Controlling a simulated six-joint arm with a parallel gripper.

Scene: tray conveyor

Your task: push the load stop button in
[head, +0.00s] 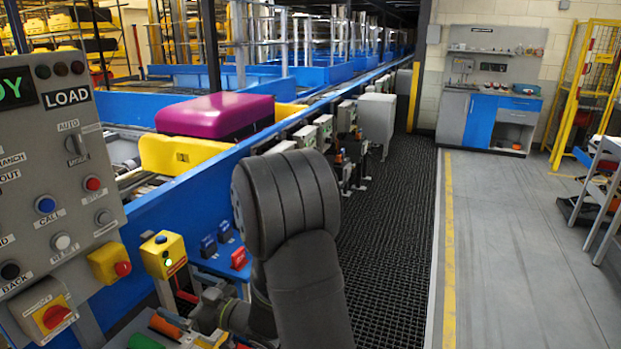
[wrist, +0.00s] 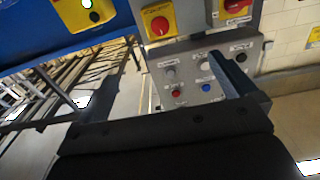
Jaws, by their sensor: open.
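The control panel under the LOAD sign (head: 67,97) stands at the left in the head view. Its red button (head: 93,184), which I take for the load stop, sits to the right of the blue CALL button (head: 46,205). The small print under it is hard to read. In the wrist view the panel is upside down, with the red button (wrist: 176,93) left of the blue button (wrist: 206,87). My gripper (wrist: 230,72) is open and empty; one finger shows, overlapping the panel right of the blue button. I cannot make out its fingertips in the head view.
A yellow box with a red emergency knob (head: 122,268) and a red-yellow rotary switch (head: 55,315) sit low on the panel. A yellow post box (head: 165,255) stands beside it. The conveyor carries a magenta suitcase (head: 214,115) in a yellow tray (head: 165,155).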

